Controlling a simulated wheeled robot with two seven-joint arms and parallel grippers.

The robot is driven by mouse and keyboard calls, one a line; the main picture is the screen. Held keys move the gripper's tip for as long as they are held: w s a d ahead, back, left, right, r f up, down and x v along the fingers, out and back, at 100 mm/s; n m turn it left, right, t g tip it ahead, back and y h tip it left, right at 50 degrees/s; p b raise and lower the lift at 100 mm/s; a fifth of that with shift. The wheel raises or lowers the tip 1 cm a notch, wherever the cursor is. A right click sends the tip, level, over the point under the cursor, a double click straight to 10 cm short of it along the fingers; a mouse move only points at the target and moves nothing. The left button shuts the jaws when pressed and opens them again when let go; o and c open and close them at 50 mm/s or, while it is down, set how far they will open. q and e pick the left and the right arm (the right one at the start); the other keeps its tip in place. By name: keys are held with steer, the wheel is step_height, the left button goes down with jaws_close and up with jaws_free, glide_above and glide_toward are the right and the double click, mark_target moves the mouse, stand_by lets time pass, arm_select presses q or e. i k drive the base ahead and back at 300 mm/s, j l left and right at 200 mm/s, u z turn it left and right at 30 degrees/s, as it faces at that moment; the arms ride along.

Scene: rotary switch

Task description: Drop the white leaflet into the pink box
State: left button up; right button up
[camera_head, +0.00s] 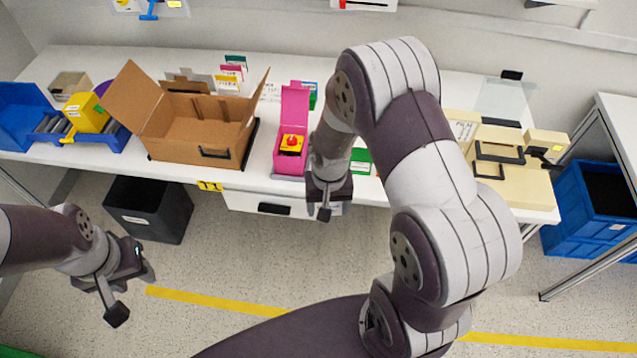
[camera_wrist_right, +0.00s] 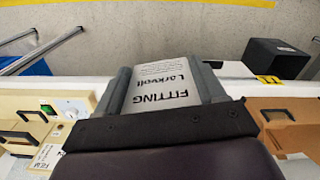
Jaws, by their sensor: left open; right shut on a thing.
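The white leaflet (camera_wrist_right: 162,82), printed "FITTING Larkvoll", is between the fingers of my right gripper (camera_wrist_right: 163,88) in the right wrist view. In the head view my right gripper (camera_head: 326,205) hangs at the table's front edge, right of and nearer than the pink box; the leaflet cannot be made out there. The pink box (camera_head: 289,164) stands on the table with its lid raised at the back. A yellow block with a red knob (camera_head: 291,143) shows in its opening. My left gripper (camera_head: 132,292) is open and empty above the floor at lower left.
An open cardboard box (camera_head: 190,140) stands left of the pink box. Blue bins and a yellow box (camera_head: 86,112) are at the table's left end. Beige cases (camera_head: 500,160) are at the right. A black bin (camera_head: 150,212) stands on the floor below the front edge.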

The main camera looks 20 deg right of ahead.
mark_target(295, 102)
steer(key=i, duration=1)
